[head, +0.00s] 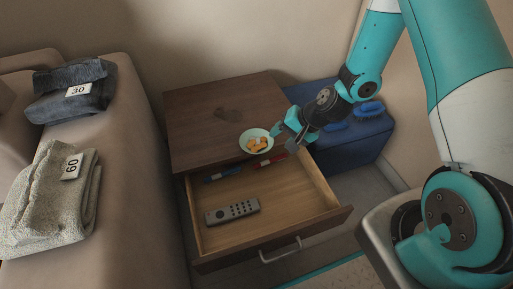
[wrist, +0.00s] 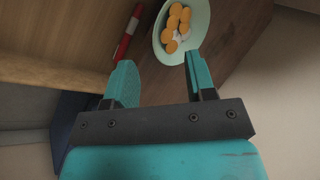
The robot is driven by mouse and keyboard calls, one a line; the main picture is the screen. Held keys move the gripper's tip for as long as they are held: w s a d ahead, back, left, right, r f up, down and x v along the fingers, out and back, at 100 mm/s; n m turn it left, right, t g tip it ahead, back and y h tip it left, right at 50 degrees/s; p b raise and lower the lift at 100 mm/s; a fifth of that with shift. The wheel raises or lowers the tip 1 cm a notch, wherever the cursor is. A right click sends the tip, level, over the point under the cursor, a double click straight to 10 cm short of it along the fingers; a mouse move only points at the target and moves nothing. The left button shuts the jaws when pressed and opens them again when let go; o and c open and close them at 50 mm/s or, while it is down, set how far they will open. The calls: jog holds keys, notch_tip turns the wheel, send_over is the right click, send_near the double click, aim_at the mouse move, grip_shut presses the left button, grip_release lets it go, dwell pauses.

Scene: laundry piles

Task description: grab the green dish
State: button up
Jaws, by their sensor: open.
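The green dish (head: 245,134) is a pale green bowl holding orange and whitish pieces. It stands on the front right part of the brown cabinet top (head: 195,125), above the open drawer. The dish also shows at the top of the wrist view (wrist: 160,50), partly cut off by the frame edge. My gripper (head: 279,135) is just right of the dish in the head view. In the wrist view my gripper (wrist: 158,78) is open and empty, with one finger close to the dish's rim; I cannot tell whether it touches.
The open drawer (head: 310,210) holds a grey remote (head: 232,212), a red pen (head: 270,160) and a blue item (head: 222,174). A blue box (head: 345,145) with blue brushes stands right. A sofa (head: 135,170) with folded cloths marked 30 and 60 stands left.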

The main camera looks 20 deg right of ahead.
aim_at(265, 149)
jog(key=b+x, duration=0.2)
jog(key=x, duration=0.4)
jog(key=shift+w+a+f+b, duration=0.2)
jog(key=shift+f+b, duration=0.1)
jog(key=shift+b, duration=0.1)
jog(key=shift+s+r, duration=0.1)
grip_shut()
